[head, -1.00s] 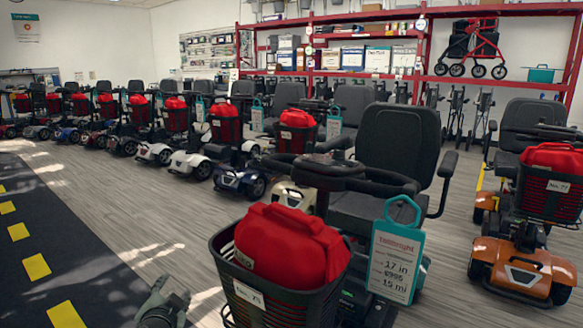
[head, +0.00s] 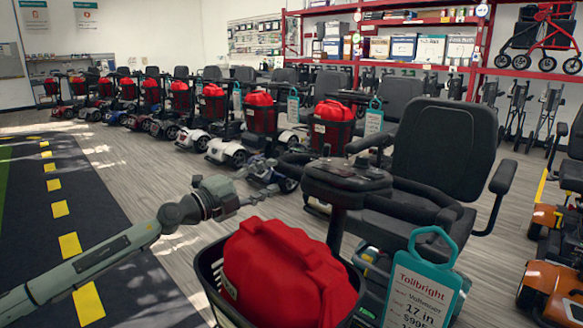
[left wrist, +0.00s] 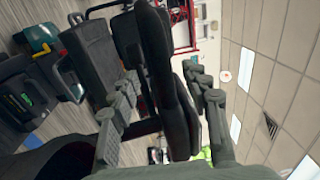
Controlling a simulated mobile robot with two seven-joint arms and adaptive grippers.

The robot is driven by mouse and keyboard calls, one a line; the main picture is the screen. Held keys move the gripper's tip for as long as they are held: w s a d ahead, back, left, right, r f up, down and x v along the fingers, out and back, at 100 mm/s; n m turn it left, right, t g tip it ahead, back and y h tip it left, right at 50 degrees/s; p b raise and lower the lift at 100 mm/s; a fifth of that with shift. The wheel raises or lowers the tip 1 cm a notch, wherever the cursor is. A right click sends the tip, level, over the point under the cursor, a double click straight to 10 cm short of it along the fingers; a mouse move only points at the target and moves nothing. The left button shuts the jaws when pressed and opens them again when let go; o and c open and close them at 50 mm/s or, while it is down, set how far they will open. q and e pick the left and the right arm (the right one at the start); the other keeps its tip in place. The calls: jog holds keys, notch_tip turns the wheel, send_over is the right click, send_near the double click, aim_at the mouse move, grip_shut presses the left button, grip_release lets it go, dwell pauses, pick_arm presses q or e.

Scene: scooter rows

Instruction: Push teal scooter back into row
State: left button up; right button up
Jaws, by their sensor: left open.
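A teal-framed tag (head: 425,290) hangs beside the basket, and only slivers of teal body show. My left gripper (head: 258,197) is left of the tiller, above the basket's level. In the left wrist view its two fingers (left wrist: 160,75) are spread, with a black part of a scooter (left wrist: 172,100) seen between them; I cannot tell whether they touch it. My right gripper is out of view.
A row of scooters with red bags (head: 212,105) runs back to the left. An orange scooter (head: 553,285) stands at the right. A red shelf rack (head: 395,65) lines the back wall. Grey floor and a dark lane with yellow dashes (head: 70,245) are clear at left.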

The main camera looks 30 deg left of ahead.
aim_at(282, 171)
pick_arm(q)
jog(key=p+x, duration=0.1)
jog(key=x, duration=0.4)
jog(key=shift+w+d+r, duration=0.1)
jog(key=shift+w+d, duration=0.05)
jog(key=shift+w, duration=0.15)
jog(key=shift+w+d, duration=0.15)
jog(key=shift+w, duration=0.3)
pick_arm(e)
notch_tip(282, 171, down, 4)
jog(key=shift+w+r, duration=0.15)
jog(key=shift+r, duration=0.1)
pick_arm(q)
jog(key=shift+c, duration=0.2)
grip_shut()
